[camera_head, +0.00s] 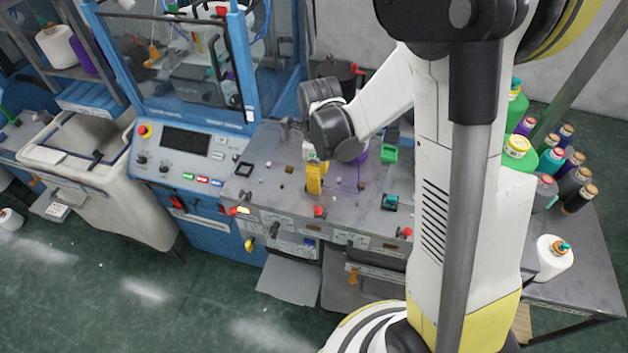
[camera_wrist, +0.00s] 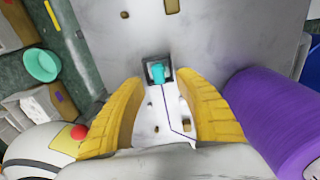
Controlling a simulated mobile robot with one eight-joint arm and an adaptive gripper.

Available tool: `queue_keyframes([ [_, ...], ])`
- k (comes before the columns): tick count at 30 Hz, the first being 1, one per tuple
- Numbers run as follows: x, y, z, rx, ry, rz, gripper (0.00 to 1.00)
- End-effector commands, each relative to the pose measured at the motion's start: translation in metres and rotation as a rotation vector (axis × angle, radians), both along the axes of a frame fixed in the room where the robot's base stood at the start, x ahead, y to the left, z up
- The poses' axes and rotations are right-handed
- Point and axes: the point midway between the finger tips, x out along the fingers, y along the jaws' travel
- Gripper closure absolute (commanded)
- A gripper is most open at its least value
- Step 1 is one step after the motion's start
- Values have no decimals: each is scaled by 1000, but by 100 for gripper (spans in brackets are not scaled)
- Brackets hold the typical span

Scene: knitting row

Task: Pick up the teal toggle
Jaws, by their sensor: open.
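The teal toggle (camera_wrist: 157,74) stands on a square dark base on the grey worktop in the wrist view. It shows between and beyond my open gripper's (camera_wrist: 160,86) two yellow fingertips, with no visible contact. In the head view, a small teal toggle on a dark base (camera_head: 391,201) sits on the worktop right of my gripper (camera_head: 314,188). The fingers there point down at the worktop, seen nearly edge-on. Nothing is held.
A purple spool (camera_wrist: 275,120) stands close to the right finger. A red knob (camera_wrist: 79,132) is at the left, near the panel edge. Several bottles and spools crowd the right-hand table (camera_head: 590,252). A green block (camera_head: 389,154) stands behind the toggle.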

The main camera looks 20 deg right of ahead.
Motion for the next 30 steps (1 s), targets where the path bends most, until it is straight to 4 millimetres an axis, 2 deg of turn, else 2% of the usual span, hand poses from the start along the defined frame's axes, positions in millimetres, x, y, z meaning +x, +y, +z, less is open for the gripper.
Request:
queue_keyframes([
  [3, 0, 0, -9, 0, 0, 0, 60],
  [10, 0, 0, -10, 0, 0, 0, 61],
  [12, 0, 0, -10, 0, 0, 0, 79],
  [15, 0, 0, -10, 0, 0, 0, 96],
  [30, 0, 0, -5, 0, 0, 0, 97],
])
